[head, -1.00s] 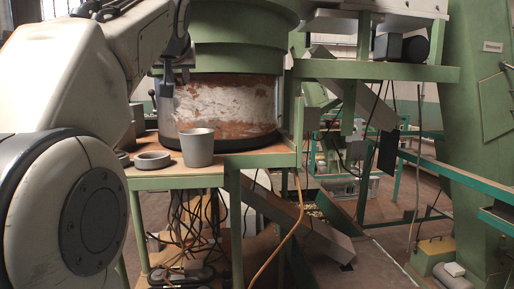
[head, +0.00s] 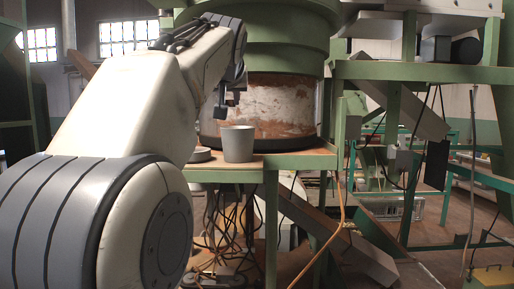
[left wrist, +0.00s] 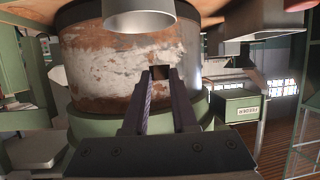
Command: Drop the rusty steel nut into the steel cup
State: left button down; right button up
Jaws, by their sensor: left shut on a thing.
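The steel cup (head: 238,144) is a plain grey tapered cup, upright near the front edge of the green-framed bench. It also shows upside down at the top of the left wrist view (left wrist: 139,17). My left gripper (head: 228,107) is above the cup and slightly left of its middle in the head view. Its fingers are shut on a small brown, dark-centred piece, the rusty steel nut (left wrist: 160,72), held at the fingertips. The nut is too small to make out clearly in the head view. My right gripper is not in view.
A large green drum (head: 270,45) with a rusty, white-flaked lower band stands right behind the cup. A low grey ring (head: 200,155) lies left of the cup, partly hidden by my arm. Bench top (head: 300,160) right of the cup is bare. Cables hang below.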

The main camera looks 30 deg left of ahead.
pick_arm(q)
jog(key=c, duration=0.6)
grip_release()
jog(key=v, duration=1)
jog(key=shift+s+d+r, duration=0.1)
jog(key=shift+s+d, duration=0.1)
jog(key=w+d+f+m+g+h+p, duration=0.1)
jog(key=w+d+f+m+h+p, duration=0.35)
jog(key=d+f, duration=0.55)
jog(key=d+f+m+g+h+p, duration=0.1)
jog(key=d+f+m+g+h, duration=0.3)
jog(key=d+f, duration=0.9)
jog(key=s+d+f+m+g+p, duration=0.1)
jog(key=s+d+f+m+g, duration=0.1)
jog(key=s+f, duration=0.4)
jog(key=s+d+f+m+g+p, duration=0.2)
jog(key=s+f, duration=0.4)
jog(key=s, duration=0.3)
jog(key=s+d+f+m+g+p, duration=0.1)
jog(key=s+d+f+m+g, duration=0.1)
jog(key=s+f, duration=0.4)
jog(key=shift+s+d+f+h, duration=0.1)
jog(key=shift+s+d+h, duration=0.25)
jog(key=shift+s+d, duration=0.4)
